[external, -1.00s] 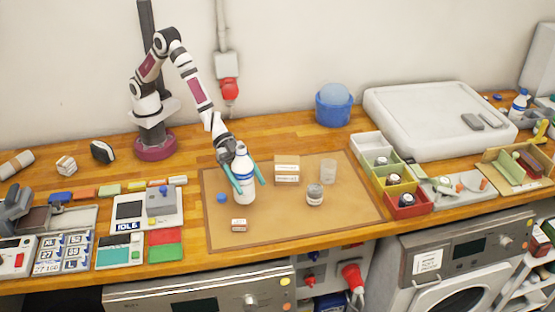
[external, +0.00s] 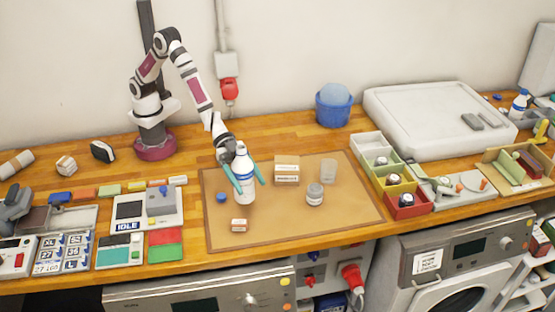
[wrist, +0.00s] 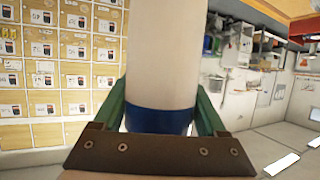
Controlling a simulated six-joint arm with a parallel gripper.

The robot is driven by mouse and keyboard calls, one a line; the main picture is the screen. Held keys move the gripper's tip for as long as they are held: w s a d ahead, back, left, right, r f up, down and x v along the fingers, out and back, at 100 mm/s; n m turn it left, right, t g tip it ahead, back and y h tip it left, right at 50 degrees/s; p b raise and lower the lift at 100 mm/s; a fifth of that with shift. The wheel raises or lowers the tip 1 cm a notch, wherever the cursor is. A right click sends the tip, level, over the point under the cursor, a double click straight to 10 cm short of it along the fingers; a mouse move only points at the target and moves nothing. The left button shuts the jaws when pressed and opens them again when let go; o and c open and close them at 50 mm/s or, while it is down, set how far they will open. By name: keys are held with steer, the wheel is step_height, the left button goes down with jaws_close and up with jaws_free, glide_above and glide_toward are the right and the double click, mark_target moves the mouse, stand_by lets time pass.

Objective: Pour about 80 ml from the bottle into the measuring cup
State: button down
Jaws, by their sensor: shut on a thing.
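A white bottle with a blue band (external: 244,190) stands upright on the brown mat (external: 290,225), towards its left side. My gripper (external: 245,178) is shut on the bottle, with its teal fingers on either side of the body. In the wrist view the bottle (wrist: 165,65) fills the middle between the green fingers. A clear measuring cup (external: 328,171) stands on the mat to the right of the bottle and looks empty, though it is small in the picture. I cannot tell whether the bottle's base touches the mat.
A cardboard box (external: 287,170) stands between bottle and cup. A small lidded jar (external: 314,194) is in front of the cup. A blue cap (external: 221,197) and a small box (external: 239,225) lie left and front. The mat's front right is clear.

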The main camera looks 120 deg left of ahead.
steer(key=w+a+f+n+y, duration=0.1)
steer(key=w+a+n+y, duration=0.3)
steer(key=a, duration=0.8)
steer(key=w+a+f+n+y, duration=0.1)
steer(key=w+a+n+y, duration=0.4)
steer(key=w+a, duration=0.4)
steer(key=a+y, duration=0.1)
steer(key=a, duration=0.2)
steer(key=shift+w+a, duration=0.2)
steer(key=shift+a, duration=0.05)
steer(key=shift+d+f+n+t+h+p, duration=0.15)
steer(key=shift+d+f+n+t+h, duration=0.15)
steer(key=shift+f+n+h, duration=0.85)
steer(key=shift+d+f+n+t+h+p, duration=0.1)
steer(key=shift+d+f+n+t+h, duration=0.25)
steer(key=shift+n+h, duration=1.45)
steer(key=shift+d+f+n+t+h+p, duration=0.15)
steer(key=shift+d+f+n+h, duration=0.15)
steer(key=shift+f+n+h, duration=1.1)
steer(key=shift+a+r+n, duration=0.1)
steer(key=shift+r+n, duration=0.55)
steer(key=shift+r, duration=0.15)
steer(key=shift+n+t+p, duration=0.3)
steer(key=shift+n+p, duration=0.2)
steer(key=shift+p, duration=0.3)
